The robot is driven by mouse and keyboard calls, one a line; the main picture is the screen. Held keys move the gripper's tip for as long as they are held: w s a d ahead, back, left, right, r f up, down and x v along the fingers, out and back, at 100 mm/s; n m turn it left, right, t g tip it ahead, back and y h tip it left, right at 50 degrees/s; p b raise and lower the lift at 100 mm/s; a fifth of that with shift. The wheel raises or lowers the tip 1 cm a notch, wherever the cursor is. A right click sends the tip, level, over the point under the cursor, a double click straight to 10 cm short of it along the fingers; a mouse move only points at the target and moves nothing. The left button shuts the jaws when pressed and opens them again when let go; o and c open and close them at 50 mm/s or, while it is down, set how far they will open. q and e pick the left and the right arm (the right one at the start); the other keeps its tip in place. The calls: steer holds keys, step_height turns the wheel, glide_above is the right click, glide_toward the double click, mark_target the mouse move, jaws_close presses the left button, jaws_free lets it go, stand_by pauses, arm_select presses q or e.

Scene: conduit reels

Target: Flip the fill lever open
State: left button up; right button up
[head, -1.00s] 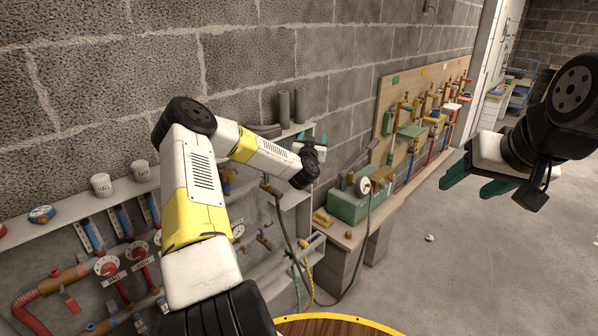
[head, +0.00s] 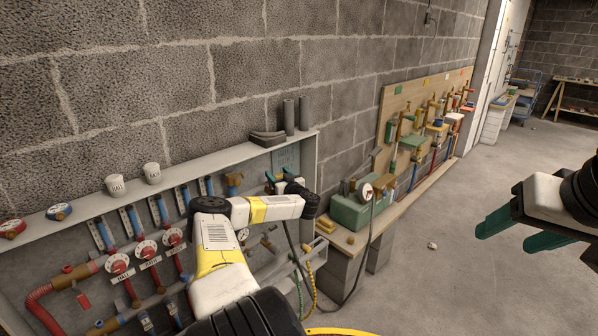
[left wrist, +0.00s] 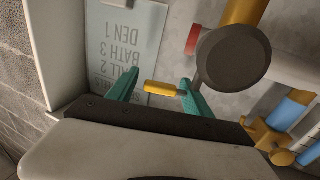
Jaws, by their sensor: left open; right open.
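In the left wrist view a small yellow lever handle (left wrist: 160,88) lies crosswise between the green fingertips of my left gripper (left wrist: 158,84). Its right end is close to the right finger; I cannot tell whether they touch. It appears to be the fill lever, though no label on it is readable. In the head view my left gripper (head: 283,178) is open at the right end of the wall manifold box (head: 312,160), and the lever cannot be made out there. My right gripper (head: 518,232) is open and empty over the floor at the right.
A label plate (left wrist: 125,40) hangs behind the fingers. A large dark round part (left wrist: 232,55) and a brass valve (left wrist: 268,137) are close on the right. In the head view a green box (head: 358,212) stands on a bench. Floor at right is mostly clear.

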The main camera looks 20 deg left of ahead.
arm_select(q)
steer(key=shift+x, duration=0.8)
jaws_close()
